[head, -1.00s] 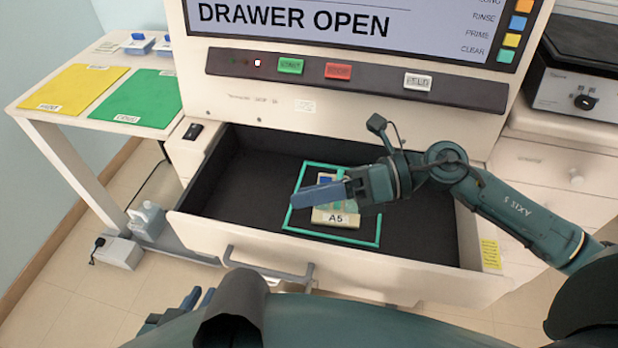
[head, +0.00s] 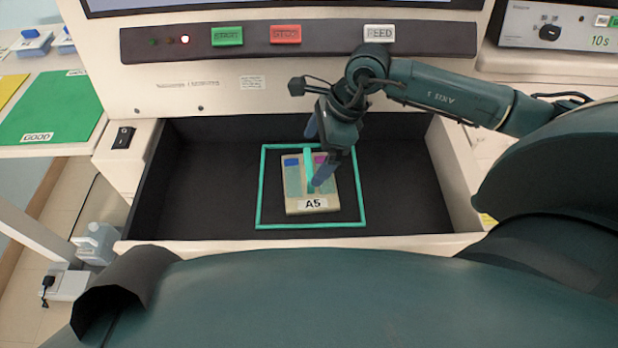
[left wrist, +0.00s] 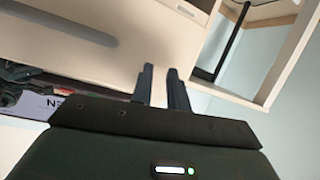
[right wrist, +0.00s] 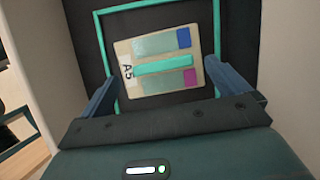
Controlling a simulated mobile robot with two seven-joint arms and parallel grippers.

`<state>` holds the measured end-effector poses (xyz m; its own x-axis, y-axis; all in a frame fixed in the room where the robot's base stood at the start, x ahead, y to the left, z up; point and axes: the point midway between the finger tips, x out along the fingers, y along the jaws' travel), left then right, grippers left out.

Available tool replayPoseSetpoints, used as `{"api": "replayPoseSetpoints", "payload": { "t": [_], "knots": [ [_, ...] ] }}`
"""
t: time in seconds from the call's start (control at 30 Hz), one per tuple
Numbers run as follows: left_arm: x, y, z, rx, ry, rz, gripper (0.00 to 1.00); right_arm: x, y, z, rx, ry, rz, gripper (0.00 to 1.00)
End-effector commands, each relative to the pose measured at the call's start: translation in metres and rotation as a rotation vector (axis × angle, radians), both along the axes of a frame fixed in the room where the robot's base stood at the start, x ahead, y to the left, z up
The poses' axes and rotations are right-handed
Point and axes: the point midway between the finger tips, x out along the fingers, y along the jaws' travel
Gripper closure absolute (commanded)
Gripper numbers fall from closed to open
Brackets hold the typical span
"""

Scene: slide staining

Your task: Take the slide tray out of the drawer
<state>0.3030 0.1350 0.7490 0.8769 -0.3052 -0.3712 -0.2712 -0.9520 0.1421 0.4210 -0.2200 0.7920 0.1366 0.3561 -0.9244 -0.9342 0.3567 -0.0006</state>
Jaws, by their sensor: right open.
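The slide tray (head: 333,203) is a beige plate labelled A5, lying in the open drawer (head: 210,205) inside a teal square outline (head: 261,190). It carries a blue-ended slide and a magenta-ended slide with a teal bar between them. My right gripper (head: 315,160) is over the tray, its fingers partly covering the magenta-ended side.
The machine's button panel (head: 300,40) stands behind the drawer. The drawer floor is bare around the outline, with side walls close by. A side table with a green mat (head: 55,105) is at left; a plastic jug (head: 97,243) stands on the floor.

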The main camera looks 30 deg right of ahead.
Motion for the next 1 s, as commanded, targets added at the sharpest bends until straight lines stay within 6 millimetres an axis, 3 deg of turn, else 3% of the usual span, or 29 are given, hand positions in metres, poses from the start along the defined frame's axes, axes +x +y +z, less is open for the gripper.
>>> {"api": "replayPoseSetpoints", "payload": {
  "t": [0.33, 0.67, 1.0],
  "knots": [
    [0.001, 0.000, 0.001, 0.001, -0.004, 0.000, 0.84, 0.006, 0.011, -0.044, 0.003, 0.002, 0.000, 0.00],
    [0.002, 0.001, 0.001, 0.003, -0.007, 0.001, 0.84, 0.007, 0.013, -0.050, 0.001, 0.000, -0.001, 0.00],
    [0.002, 0.002, 0.001, 0.003, -0.008, 0.002, 0.84, 0.007, 0.013, -0.050, 0.001, 0.000, -0.001, 0.28]
  ]
}}
